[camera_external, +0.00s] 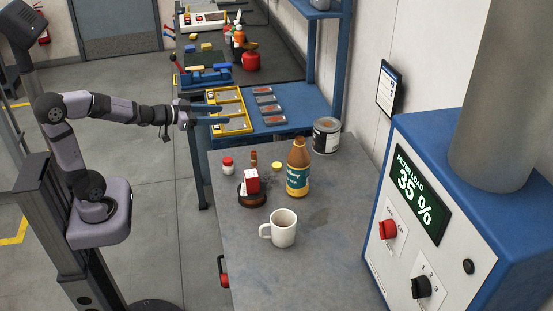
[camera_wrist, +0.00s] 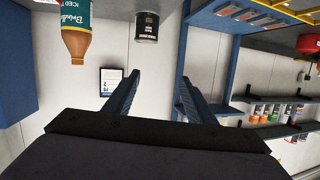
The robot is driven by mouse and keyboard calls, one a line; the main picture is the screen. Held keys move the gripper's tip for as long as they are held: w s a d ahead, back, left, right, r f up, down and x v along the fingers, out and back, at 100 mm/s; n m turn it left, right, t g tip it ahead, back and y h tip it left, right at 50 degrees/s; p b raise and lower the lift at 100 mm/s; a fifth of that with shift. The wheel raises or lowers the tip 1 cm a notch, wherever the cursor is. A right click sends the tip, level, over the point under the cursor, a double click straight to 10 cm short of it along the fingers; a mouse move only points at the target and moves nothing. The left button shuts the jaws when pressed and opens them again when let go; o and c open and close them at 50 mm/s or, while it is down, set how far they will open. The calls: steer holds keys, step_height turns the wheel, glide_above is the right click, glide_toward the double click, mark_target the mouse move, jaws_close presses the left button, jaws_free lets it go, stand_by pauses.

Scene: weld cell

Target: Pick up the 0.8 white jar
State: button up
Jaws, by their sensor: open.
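A small white jar with a red lid (camera_external: 228,165) stands upright at the left edge of the grey table; no 0.8 marking is readable on it. It does not show in the wrist view. My gripper (camera_external: 224,113) is open and empty, above the yellow-framed tray and well behind the jar in the external view. Its two dark blue fingers are spread wide in the wrist view (camera_wrist: 160,76), with only the wall behind them.
A grey can (camera_external: 326,135) stands farther back. The yellow-framed tray (camera_external: 243,101) lies on the blue bench.

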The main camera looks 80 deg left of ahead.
mark_target(228, 166)
steer(key=d+f+m+t+h+b, duration=0.1)
steer(key=f, duration=0.5)
steer(key=s+d+f+m+t+h+b, duration=0.1)
steer(key=f+h+b, duration=0.1)
steer(key=f, duration=0.4)
steer(key=f+m+t+h+b, duration=0.1)
steer(key=f+h+b, duration=0.1)
steer(key=f, duration=0.4)
steer(key=shift+s+d, duration=0.15)
steer(key=shift+d, duration=0.25)
steer(key=shift+w+d+p, duration=0.15)
steer(key=shift+w+p, duration=0.35)
steer(key=shift+w, duration=1.35)
steer(key=shift+w+d+p, duration=0.1)
steer(key=shift+w+p, duration=0.4)
steer(key=shift+w, duration=1.35)
steer(key=c, duration=1.2)
